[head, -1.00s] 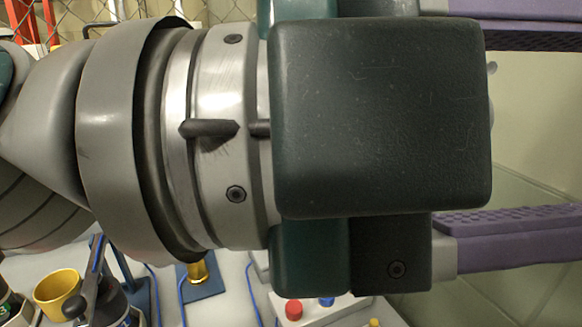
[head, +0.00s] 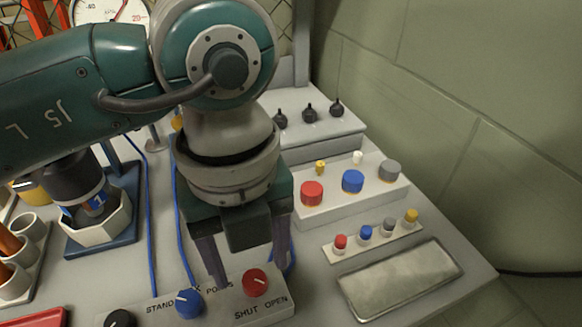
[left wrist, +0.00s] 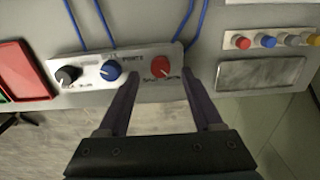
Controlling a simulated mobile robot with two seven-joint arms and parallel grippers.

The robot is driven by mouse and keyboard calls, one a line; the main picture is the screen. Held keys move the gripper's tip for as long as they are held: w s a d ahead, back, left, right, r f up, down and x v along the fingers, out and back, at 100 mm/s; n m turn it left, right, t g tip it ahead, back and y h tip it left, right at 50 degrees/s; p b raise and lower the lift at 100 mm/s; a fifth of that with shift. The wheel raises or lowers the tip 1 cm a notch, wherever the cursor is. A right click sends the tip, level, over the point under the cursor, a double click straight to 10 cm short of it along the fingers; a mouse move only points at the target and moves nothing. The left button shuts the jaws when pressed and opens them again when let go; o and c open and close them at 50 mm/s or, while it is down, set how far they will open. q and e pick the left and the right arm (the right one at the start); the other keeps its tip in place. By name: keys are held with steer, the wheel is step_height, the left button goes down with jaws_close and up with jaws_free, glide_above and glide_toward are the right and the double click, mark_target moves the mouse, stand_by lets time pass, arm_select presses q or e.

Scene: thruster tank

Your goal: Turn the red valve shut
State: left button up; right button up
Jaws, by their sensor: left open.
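The red valve is a red knob (head: 255,282) with a white mark, on a pale panel (head: 160,318) above the words SHUT and OPEN. It also shows in the left wrist view (left wrist: 160,67). I cannot tell for sure which word its mark points to. My left gripper (head: 250,274) points down over the panel and is open. In the left wrist view its two purple fingers (left wrist: 160,76) reach toward the knob, one on each side, with nothing between them held. I cannot tell whether they touch the panel. My right gripper is not in view.
A blue knob (head: 188,303) and a black knob (head: 120,318) share the panel. Blue cables (head: 151,230) run behind it. Boxes with coloured caps (head: 353,181) and a metal tray (head: 400,280) stand to the right. A red tray (left wrist: 22,72) lies left.

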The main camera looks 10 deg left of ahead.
mark_target(255, 283)
arm_select(q)
steer(key=shift+f, duration=1.45)
jaws_close()
